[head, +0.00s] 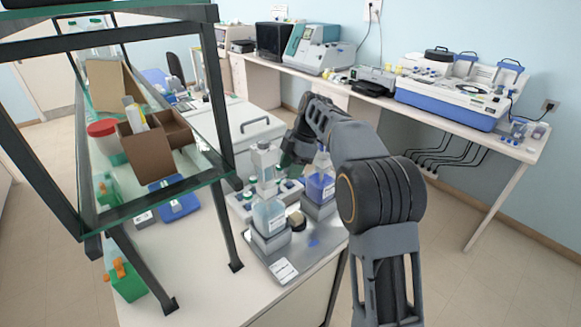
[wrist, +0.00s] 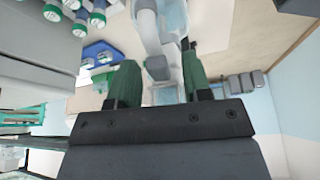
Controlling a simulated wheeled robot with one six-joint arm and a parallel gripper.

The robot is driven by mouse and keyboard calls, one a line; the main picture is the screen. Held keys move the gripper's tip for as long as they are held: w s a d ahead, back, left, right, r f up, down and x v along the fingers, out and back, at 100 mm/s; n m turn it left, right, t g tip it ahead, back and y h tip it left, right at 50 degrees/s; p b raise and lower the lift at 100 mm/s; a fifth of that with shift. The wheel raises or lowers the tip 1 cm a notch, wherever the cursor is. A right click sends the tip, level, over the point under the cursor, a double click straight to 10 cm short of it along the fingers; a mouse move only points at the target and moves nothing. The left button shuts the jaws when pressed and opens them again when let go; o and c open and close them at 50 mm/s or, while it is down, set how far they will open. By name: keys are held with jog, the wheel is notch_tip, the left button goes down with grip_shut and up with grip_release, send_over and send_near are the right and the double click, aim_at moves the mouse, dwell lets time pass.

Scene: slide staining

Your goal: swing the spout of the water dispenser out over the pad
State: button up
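My gripper (wrist: 158,62) has its two green fingers apart, with a pale upright part and a grey block (wrist: 158,68) showing between them. I see gaps beside the block and cannot tell if either finger touches it. In the head view my gripper (head: 291,155) is mostly hidden by my arm, close behind the bottles. A pale bottle top (head: 264,157) rises behind the clear one. Which part is the dispenser's spout is unclear; I cannot clearly pick out the pad.
A dark-framed glass shelf (head: 205,186) with a brown cardboard box (head: 152,148) stands close left. A white box with a handle (head: 245,130) is behind the bottles. A wall bench (head: 400,110) carries lab machines. Open floor lies to the right.

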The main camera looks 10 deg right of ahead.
jog(key=p+v, duration=0.2)
jog(key=v, duration=1.2)
jog(key=shift+f, duration=0.1)
